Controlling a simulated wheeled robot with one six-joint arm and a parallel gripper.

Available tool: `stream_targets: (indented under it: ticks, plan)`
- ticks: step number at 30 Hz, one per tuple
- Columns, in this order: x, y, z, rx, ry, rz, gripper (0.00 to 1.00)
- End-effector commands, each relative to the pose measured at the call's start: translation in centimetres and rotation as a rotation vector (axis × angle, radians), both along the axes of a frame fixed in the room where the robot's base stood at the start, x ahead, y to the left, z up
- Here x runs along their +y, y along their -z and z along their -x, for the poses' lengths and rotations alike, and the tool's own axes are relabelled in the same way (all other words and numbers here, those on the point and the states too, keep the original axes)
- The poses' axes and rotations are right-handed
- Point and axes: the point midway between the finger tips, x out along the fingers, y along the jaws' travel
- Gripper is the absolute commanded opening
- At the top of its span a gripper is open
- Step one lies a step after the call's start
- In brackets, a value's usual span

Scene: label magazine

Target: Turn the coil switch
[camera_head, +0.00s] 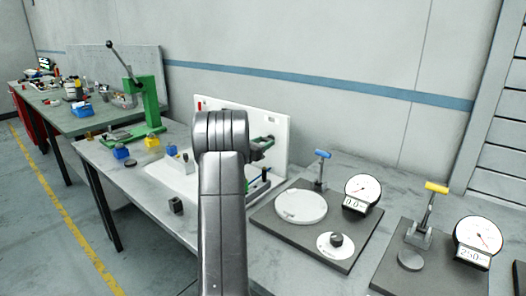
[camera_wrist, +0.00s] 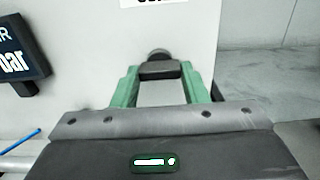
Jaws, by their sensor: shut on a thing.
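A dark knob (camera_wrist: 158,54), which I take to be the coil switch, is on the upright white panel (camera_head: 278,128). In the wrist view my gripper (camera_wrist: 160,72) reaches towards the panel, with its two green fingers shut on this knob. In the head view my gripper (camera_head: 263,143) shows partly at the panel's front, to the right of my arm. My arm hides most of the panel's middle there. The knob's pointer and any switch marks cannot be made out.
A dark pressure display (camera_wrist: 15,60) is at the wrist view's left, with a blue-tipped rod (camera_wrist: 22,138) below. In the head view, a green lever press (camera_head: 147,103) stands left. Dial gauges (camera_head: 362,190) and toggle clamps on dark plates are at the right.

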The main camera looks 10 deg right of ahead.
Motion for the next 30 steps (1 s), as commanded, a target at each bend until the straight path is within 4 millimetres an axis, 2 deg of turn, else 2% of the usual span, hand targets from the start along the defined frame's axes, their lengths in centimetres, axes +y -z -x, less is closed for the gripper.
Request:
stream_targets:
  ticks: [10, 11, 13, 14, 23, 26, 30]
  plan:
    - [0.0, 0.0, 0.0, -0.01, -0.001, -0.01, 0.17]
    - [0.0, -0.1, 0.0, -0.009, -0.001, -0.01, 0.46]
    - [0.0, 0.0, 0.0, -0.01, -0.001, -0.009, 0.6]
    - [0.0, 0.0, 0.0, -0.01, -0.001, -0.009, 0.62]
    - [0.2, 0.0, 0.1, -0.009, -0.001, -0.008, 0.62]
    - [0.9, 0.0, 0.6, -0.009, -0.001, -0.008, 0.62]
    - [2.9, 0.0, 2.1, -0.009, -0.003, -0.008, 0.62]
